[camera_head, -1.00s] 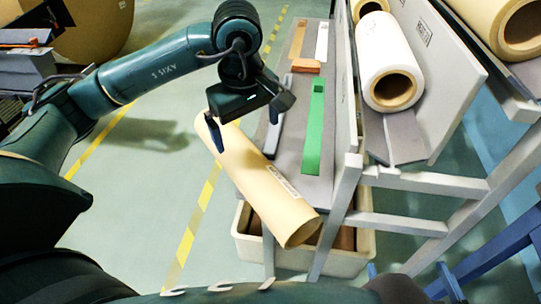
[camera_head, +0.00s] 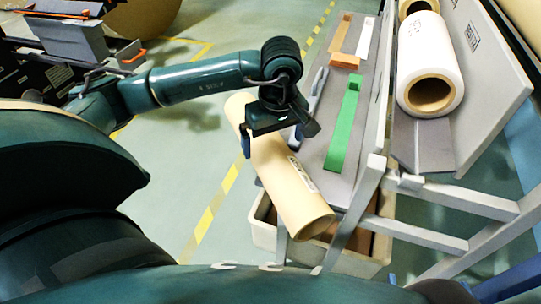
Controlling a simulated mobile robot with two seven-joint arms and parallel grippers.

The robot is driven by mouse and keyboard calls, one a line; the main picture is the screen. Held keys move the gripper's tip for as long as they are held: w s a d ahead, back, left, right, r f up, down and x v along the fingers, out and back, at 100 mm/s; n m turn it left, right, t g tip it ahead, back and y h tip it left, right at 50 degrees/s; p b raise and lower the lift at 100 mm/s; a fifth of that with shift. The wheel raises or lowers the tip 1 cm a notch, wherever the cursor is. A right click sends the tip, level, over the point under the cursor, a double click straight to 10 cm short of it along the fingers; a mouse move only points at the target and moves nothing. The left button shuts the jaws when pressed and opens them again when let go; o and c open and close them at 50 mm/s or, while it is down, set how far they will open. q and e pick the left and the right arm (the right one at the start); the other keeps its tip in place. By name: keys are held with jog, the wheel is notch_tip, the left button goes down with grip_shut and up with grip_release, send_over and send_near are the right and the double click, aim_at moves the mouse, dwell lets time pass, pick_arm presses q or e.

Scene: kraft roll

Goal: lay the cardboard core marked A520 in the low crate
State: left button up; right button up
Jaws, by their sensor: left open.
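A tan cardboard core (camera_head: 282,175) with a white label too small to read lies tilted, its open end toward me. Its near end overhangs the low cream crate (camera_head: 262,232), which stands on the floor partly under the grey bench. My left gripper (camera_head: 277,140) is open, its two fingers on either side of the core near its upper part. I cannot tell whether the fingers touch it or what bears its weight. Something brown shows inside the crate, mostly hidden by the core and a grey leg. My right gripper is out of view.
The grey bench (camera_head: 318,150) beside the core carries a green bar (camera_head: 343,125), orange pieces and a white strip. A grey rack with a white roll (camera_head: 430,70) stands at the right, its legs beside the crate. Floor left of the core is clear, with yellow tape.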

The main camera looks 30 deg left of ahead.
aim_at(271, 143)
pick_arm(q)
jog(key=shift+w+a+f+b, duration=0.15)
jog(key=shift+a+f, duration=0.1)
jog(key=shift+f, duration=0.55)
jog(key=shift+w+a+f+b, duration=0.1)
jog(key=shift+a+f+b, duration=0.1)
jog(key=shift+f, duration=0.55)
jog(key=shift+w+a+f+b, duration=0.15)
jog(key=shift+a+f, duration=0.1)
jog(key=shift+f, duration=0.55)
